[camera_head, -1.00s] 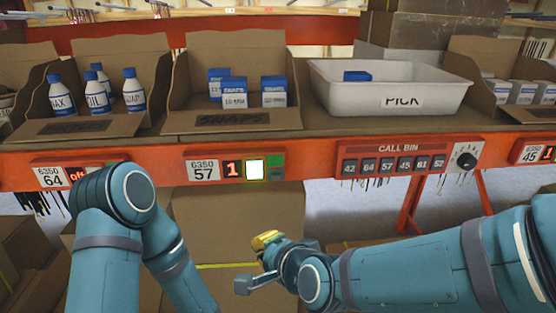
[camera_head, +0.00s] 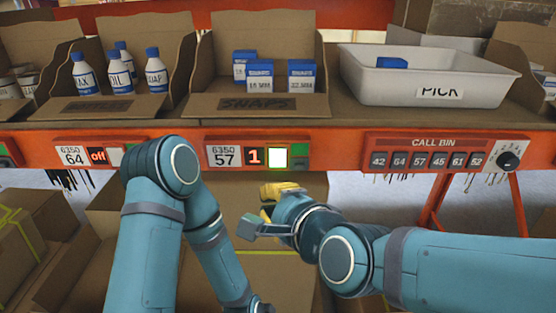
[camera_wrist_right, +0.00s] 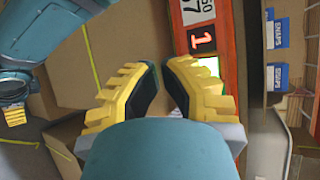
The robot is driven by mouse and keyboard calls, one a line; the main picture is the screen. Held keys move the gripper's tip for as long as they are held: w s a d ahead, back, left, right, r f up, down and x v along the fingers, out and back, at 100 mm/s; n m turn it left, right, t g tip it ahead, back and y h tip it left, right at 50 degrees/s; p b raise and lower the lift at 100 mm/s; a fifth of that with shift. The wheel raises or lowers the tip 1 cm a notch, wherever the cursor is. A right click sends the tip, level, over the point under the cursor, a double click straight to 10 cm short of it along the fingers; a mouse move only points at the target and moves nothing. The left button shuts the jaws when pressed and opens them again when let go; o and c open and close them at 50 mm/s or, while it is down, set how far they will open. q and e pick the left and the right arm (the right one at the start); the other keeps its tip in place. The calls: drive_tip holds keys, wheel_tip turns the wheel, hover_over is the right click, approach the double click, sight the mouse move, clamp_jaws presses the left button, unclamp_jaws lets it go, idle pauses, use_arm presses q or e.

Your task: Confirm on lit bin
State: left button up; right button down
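The label strip of bin 57 (camera_head: 223,156) carries a red "1" display (camera_head: 255,156) and a brightly lit white button (camera_head: 278,157) edged in green. Above it stands the SNAPS bin (camera_head: 255,106) with blue-and-white boxes. My right gripper (camera_head: 272,198), with yellow fingers, is below the strip, apart from the button. In the right wrist view its fingertips (camera_wrist_right: 160,66) have a narrow empty gap, and the lit button (camera_wrist_right: 211,66) is partly hidden behind the right finger. My left arm hangs at the left; a yellow finger of my left gripper (camera_wrist_right: 15,117) shows in the wrist view.
Bin 64's display (camera_head: 97,155) reads "off"; my left arm hides part of its strip. A CALL BIN panel (camera_head: 432,142) with a knob is at right, below the white PICK tote (camera_head: 430,110). Cardboard boxes (camera_head: 30,225) stand below the shelf.

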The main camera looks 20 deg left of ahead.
drive_tip(key=b, duration=0.4)
approach(264, 168)
drive_tip(key=w+a+f, duration=0.1)
drive_tip(key=a+f, duration=0.1)
drive_tip(key=a, duration=0.1)
drive_tip(key=shift+w+a+b, duration=0.3)
drive_tip(key=shift+w+b, duration=0.15)
drive_tip(key=shift+w, duration=0.15)
drive_tip(key=shift+w, duration=0.1)
idle(0.6)
drive_tip(key=shift+w+a, duration=0.15)
drive_tip(key=shift+w, duration=0.15)
drive_tip(key=shift+w+a+b, duration=0.1)
drive_tip(key=shift+w+b, duration=0.3)
drive_tip(key=shift+b, duration=0.1)
idle(0.6)
drive_tip(key=shift+s, duration=0.15)
drive_tip(key=shift+s+d+p, duration=0.25)
drive_tip(key=shift+s+p, duration=0.3)
drive_tip(key=shift+s, duration=0.1)
